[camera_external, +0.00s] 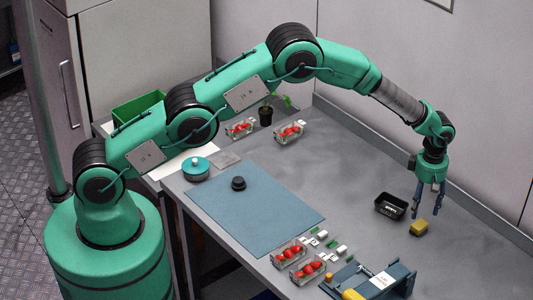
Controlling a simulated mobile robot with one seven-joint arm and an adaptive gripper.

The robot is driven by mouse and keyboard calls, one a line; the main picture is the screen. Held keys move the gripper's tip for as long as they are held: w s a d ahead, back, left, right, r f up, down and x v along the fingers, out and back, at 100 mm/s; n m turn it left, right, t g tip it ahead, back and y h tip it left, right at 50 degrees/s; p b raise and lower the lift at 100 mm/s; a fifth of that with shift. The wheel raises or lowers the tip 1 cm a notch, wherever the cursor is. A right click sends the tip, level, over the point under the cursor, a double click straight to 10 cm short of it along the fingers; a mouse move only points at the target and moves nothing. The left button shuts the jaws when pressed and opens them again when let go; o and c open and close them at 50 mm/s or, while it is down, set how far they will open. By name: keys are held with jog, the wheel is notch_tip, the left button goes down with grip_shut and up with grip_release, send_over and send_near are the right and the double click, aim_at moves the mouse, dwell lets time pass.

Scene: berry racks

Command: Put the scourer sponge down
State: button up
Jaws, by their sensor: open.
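The yellow scourer sponge (419,227) lies on the grey table towards the right, just right of a small black tray. My gripper (430,210) hangs pointing down above and slightly right of the sponge in the picture. Its fingers are apart and nothing shows between them. The sponge looks clear of the fingers, but the exact height of the fingertips above the table is hard to tell.
The black tray (391,206) stands close left of the sponge. Clear boxes of red berries (290,253) and a blue-grey rack (376,281) are at the front. A blue mat (255,215) with a black round object (238,183) lies left. The table's middle is clear.

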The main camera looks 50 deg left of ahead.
jog(key=shift+r, duration=2.1)
jog(key=s+a+r+m+t, duration=0.1)
jog(key=s+a+r+m, duration=0.2)
jog(key=s+a+r, duration=0.55)
jog(key=s+a+r+m+t, duration=0.15)
jog(key=a+r, duration=0.45)
jog(key=r, duration=0.8)
jog(key=s+a+r+m, duration=0.35)
jog(key=a+r, duration=0.45)
jog(key=r, duration=0.4)
jog(key=s+a+r+m, duration=0.1)
jog(key=s+a+r, duration=0.2)
jog(key=s, duration=0.3)
jog(key=s+a+r+m+t, duration=0.1)
jog(key=s+a+r+m, duration=0.1)
jog(key=s+a+r, duration=0.3)
jog(key=s+a+m, duration=0.1)
jog(key=s+a, duration=0.1)
jog(key=s, duration=0.5)
jog(key=s+a+f+m+t, duration=0.1)
jog(key=s+a+m, duration=0.2)
jog(key=s, duration=0.7)
jog(key=s+a+f+m+t, duration=0.1)
jog(key=s+a+m, duration=0.2)
jog(key=s, duration=0.7)
jog(key=shift+s+a+f, duration=0.25)
jog(key=shift+s+a, duration=0.15)
jog(key=shift+a, duration=0.2)
